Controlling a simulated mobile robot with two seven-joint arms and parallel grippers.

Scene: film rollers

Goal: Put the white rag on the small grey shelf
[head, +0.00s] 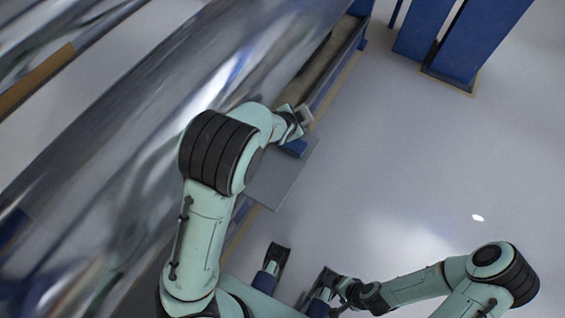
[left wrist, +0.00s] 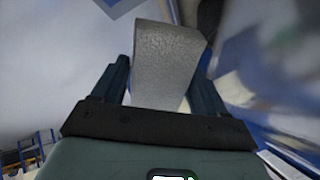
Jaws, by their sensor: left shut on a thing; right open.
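The white rag (left wrist: 168,65) hangs between the two fingers of my left gripper (left wrist: 160,85) in the left wrist view, looking pale grey and flat. In the head view my left gripper (head: 296,122) is partly hidden by its own arm, and a pale bit of the rag (head: 305,114) shows beside it. My left gripper is shut on the rag. The small grey shelf (head: 268,190) is a flat plate just below the gripper in the picture. I cannot tell the height between rag and shelf. My right gripper (head: 342,291) is open and empty at the bottom, away from the shelf.
A small blue thing (head: 293,148) lies at the shelf's upper part. A large shiny film roll (head: 130,150) runs along the left, close to my left arm. Blue posts (head: 455,45) stand at the top right.

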